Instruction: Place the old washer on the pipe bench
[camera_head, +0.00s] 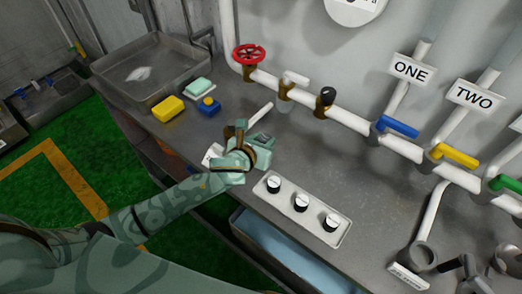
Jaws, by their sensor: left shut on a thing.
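My left gripper (258,146) is low over the grey pipe bench (300,140), left of the middle. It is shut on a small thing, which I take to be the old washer. The fingers hide most of it, so its shape and whether it touches the bench are unclear. A white rod (261,112) lies on the bench just behind the gripper.
A panel with black knobs (302,203) lies right of the gripper. A yellow sponge (168,108), a blue object (208,105) and a sink (150,70) are at the left. A wall pipe carries a red wheel (250,54) and levers. The bench middle is clear.

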